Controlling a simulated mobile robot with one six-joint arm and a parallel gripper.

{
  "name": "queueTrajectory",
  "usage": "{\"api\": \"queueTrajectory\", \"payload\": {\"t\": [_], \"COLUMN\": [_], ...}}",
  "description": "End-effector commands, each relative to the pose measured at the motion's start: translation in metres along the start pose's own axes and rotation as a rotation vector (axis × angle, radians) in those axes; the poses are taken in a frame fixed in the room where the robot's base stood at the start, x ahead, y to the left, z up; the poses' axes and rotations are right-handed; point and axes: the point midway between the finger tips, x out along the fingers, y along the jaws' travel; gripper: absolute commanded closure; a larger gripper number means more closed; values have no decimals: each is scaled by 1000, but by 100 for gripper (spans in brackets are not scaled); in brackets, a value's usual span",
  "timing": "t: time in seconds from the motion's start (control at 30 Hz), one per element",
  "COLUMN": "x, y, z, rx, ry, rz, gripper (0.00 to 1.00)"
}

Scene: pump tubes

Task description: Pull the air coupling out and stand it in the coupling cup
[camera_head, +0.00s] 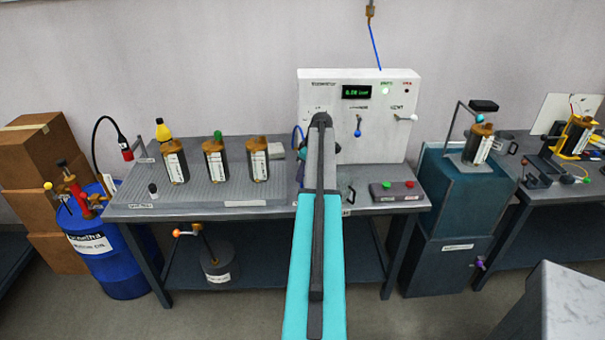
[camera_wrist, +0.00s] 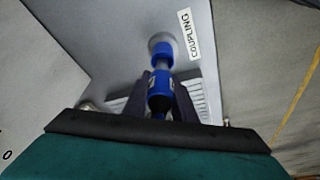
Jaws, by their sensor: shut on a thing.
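The air coupling (camera_wrist: 162,78), blue with a dark band and a dark lower part, is between the two fingers of my gripper (camera_wrist: 161,90) in the wrist view. My gripper is shut on it. The coupling's blue far end overlaps a round grey cup-like fitting (camera_wrist: 155,39) beside a white label reading "COUPLING" (camera_wrist: 189,34). I cannot tell whether the end is inside the fitting or only in front of it.
The pump panel (camera_head: 429,108) stands at the back of the grey bench (camera_head: 300,206). Several dark labelled cylinders, including one (camera_head: 215,160), stand on the bench's left part. A button box (camera_head: 394,191) lies at right. Ribbed grating (camera_wrist: 200,98) shows beside the fingers.

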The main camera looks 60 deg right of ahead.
Motion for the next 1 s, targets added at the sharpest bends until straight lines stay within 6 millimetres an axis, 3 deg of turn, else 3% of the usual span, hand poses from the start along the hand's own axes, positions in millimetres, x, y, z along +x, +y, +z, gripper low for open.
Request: {"api": "queueTrajectory", "payload": {"t": [0.77, 0.8, 0.9, 1.0], "x": [12, 12, 12, 12], "y": [0, 0, 0, 0], "z": [4, 4, 4, 4], "rx": [0, 0, 0, 0], "ry": [0, 0, 0, 0], "rz": [0, 0, 0, 0], "gripper": [100, 71, 54, 54]}}
